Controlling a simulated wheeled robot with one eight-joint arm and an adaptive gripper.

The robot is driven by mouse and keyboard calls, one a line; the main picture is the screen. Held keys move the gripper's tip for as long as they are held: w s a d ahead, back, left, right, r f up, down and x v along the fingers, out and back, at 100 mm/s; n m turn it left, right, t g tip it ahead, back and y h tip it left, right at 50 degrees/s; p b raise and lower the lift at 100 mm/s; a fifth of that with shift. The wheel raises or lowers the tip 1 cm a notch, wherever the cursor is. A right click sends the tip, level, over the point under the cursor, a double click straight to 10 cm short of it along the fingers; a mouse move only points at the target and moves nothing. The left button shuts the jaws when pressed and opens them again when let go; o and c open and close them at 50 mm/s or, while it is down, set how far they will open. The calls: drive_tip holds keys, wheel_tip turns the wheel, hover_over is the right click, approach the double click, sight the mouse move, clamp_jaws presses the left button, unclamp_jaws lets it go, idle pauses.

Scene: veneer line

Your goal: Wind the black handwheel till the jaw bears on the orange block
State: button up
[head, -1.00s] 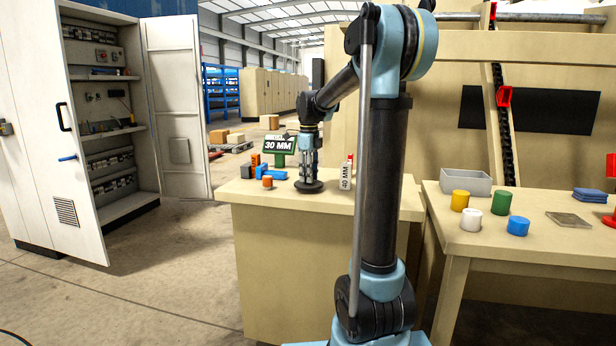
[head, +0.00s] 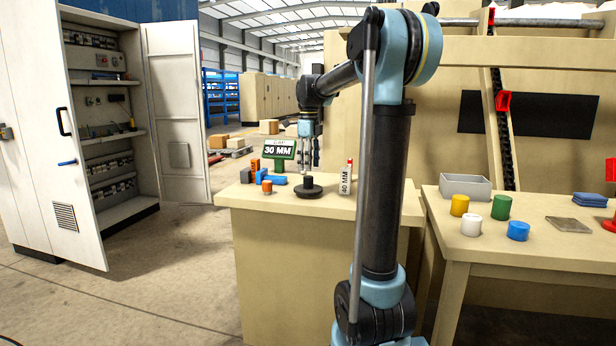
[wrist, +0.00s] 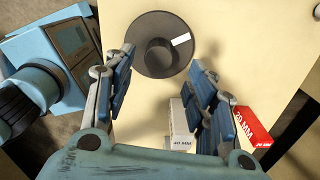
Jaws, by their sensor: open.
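The black handwheel (head: 308,190) lies flat on the near cabinet top, its hub standing up in the middle. In the wrist view the handwheel (wrist: 150,62) shows a white mark at the right of its hub. My gripper (head: 309,168) is open and empty above the wheel; in the wrist view its two fingers (wrist: 162,60) are spread apart, clear of the hub. An orange block (head: 255,165) stands among blue vise parts (head: 276,180) left of the wheel. Whether the jaw touches the block is too small to tell.
A green sign reading 30 MM (head: 279,149) stands behind the wheel. A white 40 MM block (head: 345,181) stands to its right, with a red block (wrist: 252,128) beside it. A small orange-topped cylinder (head: 267,186) is at the left. The right table (head: 470,247) holds several coloured cylinders.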

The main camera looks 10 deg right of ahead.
sight(309, 177)
drive_tip(key=shift+r, duration=2.75)
drive_tip(key=s+d+f+n+t, duration=0.1)
drive_tip(key=s+d+f+n, duration=0.2)
drive_tip(key=s+f+n, duration=0.5)
drive_tip(key=s+d+f+n, duration=0.3)
drive_tip(key=s+f+n, duration=0.15)
drive_tip(key=s, duration=0.75)
drive_tip(key=s+d+f+n+t, duration=0.1)
drive_tip(key=s+d+f+n, duration=0.1)
drive_tip(key=s+f+n, duration=0.9)
drive_tip(key=s+f, duration=0.4)
drive_tip(key=f, duration=0.2)
drive_tip(key=shift+s+d+f, duration=0.15)
drive_tip(key=shift+f, duration=0.2)
drive_tip(key=shift+n, duration=0.25)
drive_tip(key=shift+w+f, duration=0.2)
drive_tip(key=shift+w, duration=0.25)
